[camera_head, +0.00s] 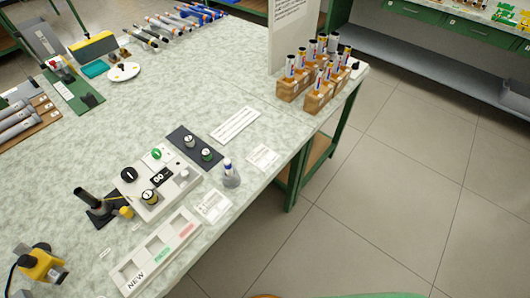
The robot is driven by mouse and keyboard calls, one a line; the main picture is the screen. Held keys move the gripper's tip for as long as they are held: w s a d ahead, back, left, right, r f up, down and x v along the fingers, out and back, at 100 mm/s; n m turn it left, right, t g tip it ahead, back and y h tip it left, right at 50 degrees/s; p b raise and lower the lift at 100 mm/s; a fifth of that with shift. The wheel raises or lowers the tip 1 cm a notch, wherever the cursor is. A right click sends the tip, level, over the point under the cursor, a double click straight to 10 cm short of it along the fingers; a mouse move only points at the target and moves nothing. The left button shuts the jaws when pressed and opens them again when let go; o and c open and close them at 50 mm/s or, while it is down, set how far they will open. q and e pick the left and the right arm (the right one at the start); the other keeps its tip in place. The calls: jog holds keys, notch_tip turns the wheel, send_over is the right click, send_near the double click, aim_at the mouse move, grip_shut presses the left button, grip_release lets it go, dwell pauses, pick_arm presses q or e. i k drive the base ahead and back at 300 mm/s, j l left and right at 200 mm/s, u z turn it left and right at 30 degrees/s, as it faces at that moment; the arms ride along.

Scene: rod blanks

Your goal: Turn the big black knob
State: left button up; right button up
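A white control box (171,201) stands on the speckled table (100,135), left of the picture's middle. A round black knob (129,174) with a light mark sits on its upper left part. It looks like the largest all-black knob there. A black-topped knob with a yellowish base (149,196) sits near the box's front. Neither gripper shows in the head view, so nothing is seen touching the knob.
A black stand (101,213) rises just left of the box. A dark plate (184,144) with two knobs lies behind it, and a white labelled tray (133,267) in front. A grey bottle (230,176) stands right. Wooden blocks with tubes (318,100) stand at the table's far right.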

aim_at(129, 174)
jog(key=u, duration=1.1)
